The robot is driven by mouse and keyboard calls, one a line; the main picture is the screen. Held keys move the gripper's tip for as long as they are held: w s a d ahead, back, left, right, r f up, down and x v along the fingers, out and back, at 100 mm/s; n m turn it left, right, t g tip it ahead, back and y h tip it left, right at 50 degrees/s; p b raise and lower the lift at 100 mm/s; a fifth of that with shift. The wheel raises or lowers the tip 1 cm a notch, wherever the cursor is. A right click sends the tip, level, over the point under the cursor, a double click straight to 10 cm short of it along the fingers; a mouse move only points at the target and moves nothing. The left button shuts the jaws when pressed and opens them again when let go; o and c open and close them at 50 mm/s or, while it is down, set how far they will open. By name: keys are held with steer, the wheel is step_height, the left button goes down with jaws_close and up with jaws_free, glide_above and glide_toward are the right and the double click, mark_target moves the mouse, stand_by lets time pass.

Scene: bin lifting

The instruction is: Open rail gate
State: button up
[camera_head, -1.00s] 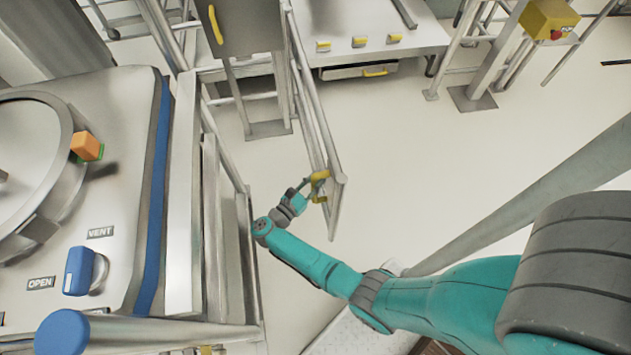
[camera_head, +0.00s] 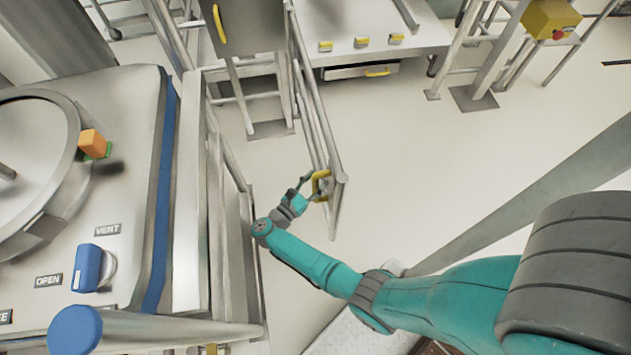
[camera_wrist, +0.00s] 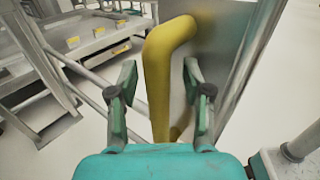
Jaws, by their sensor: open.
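The rail gate (camera_head: 314,100) is a grey tubular frame that stands out from the railing into the floor area. A yellow handle (camera_head: 328,185) is fixed on a plate at its near end. My gripper (camera_head: 308,188) is at the handle, just to its left in the head view. In the wrist view, the handle (camera_wrist: 158,75) runs upright between the two spread fingers of my gripper (camera_wrist: 160,88), with a gap on both sides. Whether the fingertips reach around the handle in depth is hard to tell.
A steel vessel top (camera_head: 125,180) with a blue knob (camera_head: 88,268) and an orange block (camera_head: 92,142) fills the left. Grey railings (camera_head: 215,200) run beside it. A yellow box with a red button (camera_head: 549,18) is at upper right. The floor right of the gate is clear.

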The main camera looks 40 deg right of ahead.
steer(key=s+a, duration=0.1)
steer(key=a, duration=1.1)
steer(key=s+d+r+n+t+y, duration=0.5)
steer(key=s+r+n+t, duration=0.4)
steer(key=n+t, duration=0.8)
steer(key=s+a+r+m+g+y, duration=0.1)
steer(key=s+a+r+m+y, duration=0.2)
steer(key=s+m, duration=0.4)
steer(key=s+a+r+m+g+y, duration=0.1)
steer(key=s+r+m+y, duration=0.4)
steer(key=m, duration=1.2)
steer(key=s+a+r+m+g+y, duration=0.1)
steer(key=s+a+r+m+y, duration=0.3)
steer(key=s+r+m, duration=0.5)
steer(key=m+y, duration=0.1)
steer(key=m, duration=0.2)
steer(key=shift+s+a+r+g, duration=0.15)
steer(key=shift+a+g, duration=0.2)
steer(key=shift+g, duration=0.05)
